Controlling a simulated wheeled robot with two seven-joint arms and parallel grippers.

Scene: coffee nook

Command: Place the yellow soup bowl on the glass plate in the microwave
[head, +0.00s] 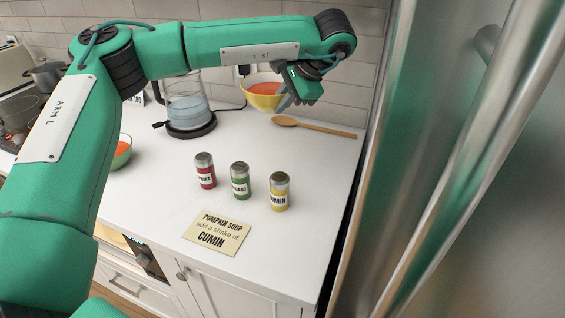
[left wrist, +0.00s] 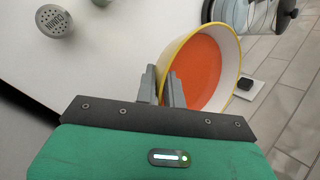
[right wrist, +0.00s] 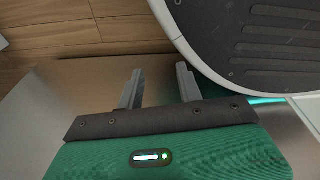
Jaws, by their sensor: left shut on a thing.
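I cannot tell whether the bowl is clear of the counter. A built-in appliance with a dark panel (head: 148,262), perhaps the microwave, is low in the cabinets, mostly hidden by my left arm. The glass plate cannot be made out. My right gripper (right wrist: 157,88) is open and empty.
A kettle (head: 187,108) stands left of the bowl, a wooden spoon (head: 315,127) lies right of it. Red (head: 205,171), green (head: 240,181) and yellow (head: 279,192) shakers stand mid-counter behind a note (head: 217,232). A green bowl (head: 122,155) is at left. A steel fridge (head: 465,160) borders the right.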

